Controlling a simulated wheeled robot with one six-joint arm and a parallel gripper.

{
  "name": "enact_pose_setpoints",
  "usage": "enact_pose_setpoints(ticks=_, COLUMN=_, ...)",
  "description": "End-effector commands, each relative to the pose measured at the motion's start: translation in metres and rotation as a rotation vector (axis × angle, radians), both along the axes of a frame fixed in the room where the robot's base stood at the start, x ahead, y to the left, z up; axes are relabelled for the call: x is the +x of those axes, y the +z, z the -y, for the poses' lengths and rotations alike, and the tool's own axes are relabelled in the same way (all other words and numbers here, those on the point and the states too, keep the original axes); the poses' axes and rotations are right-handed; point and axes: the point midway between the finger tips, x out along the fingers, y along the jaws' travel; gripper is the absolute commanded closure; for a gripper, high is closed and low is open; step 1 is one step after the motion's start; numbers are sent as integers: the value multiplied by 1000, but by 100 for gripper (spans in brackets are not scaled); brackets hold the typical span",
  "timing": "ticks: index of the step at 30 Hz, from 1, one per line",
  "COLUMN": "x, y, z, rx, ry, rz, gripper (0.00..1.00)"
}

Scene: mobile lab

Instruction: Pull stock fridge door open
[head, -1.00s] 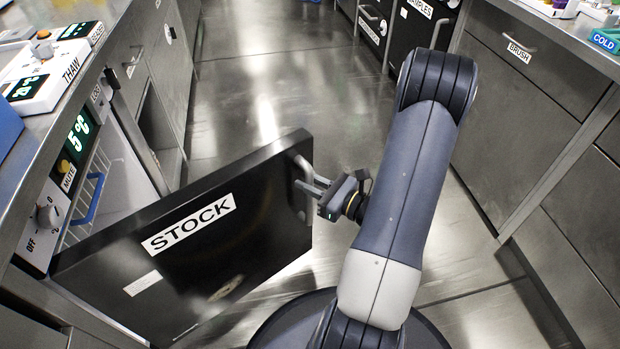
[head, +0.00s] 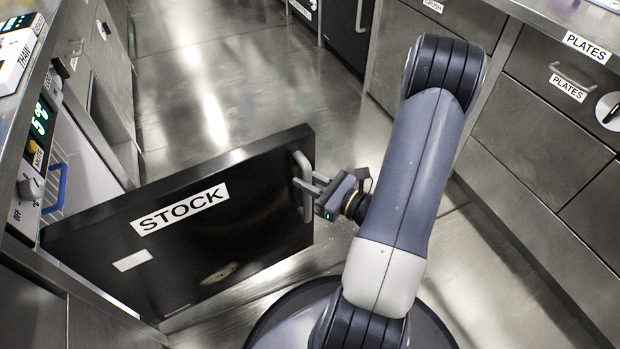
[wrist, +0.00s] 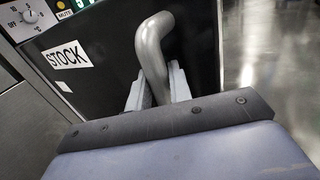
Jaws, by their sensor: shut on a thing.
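The black stock fridge door (head: 225,235), with its white STOCK label, stands swung out from the fridge at the left of the head view. The fridge opening (head: 88,165) shows behind it, with a blue-edged rack inside. The door's grey bar handle (head: 304,180) is at its free right edge. My gripper (head: 312,187) is shut on this handle. In the wrist view the handle (wrist: 151,50) passes between my two fingers (wrist: 158,88), with the door face (wrist: 105,45) behind it.
The fridge panel with a dial (head: 30,187) and a green display is at the left. Drawers labelled PLATES (head: 555,90) line the right side. The floor (head: 235,85) between the two counter rows is clear.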

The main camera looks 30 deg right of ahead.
Motion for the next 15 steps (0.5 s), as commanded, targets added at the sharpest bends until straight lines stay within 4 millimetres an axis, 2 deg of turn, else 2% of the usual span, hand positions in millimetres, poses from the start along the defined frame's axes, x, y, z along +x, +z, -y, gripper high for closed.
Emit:
enact_pose_setpoints(ticks=7, x=0, y=-1, z=-1, rx=1, ry=4, rz=-3, gripper=100)
enact_pose_setpoints(ticks=8, x=0, y=-1, z=-1, rx=1, ry=4, rz=-3, gripper=79)
enact_pose_setpoints(ticks=15, x=0, y=0, z=-1, rx=1, ry=3, rz=-2, gripper=61)
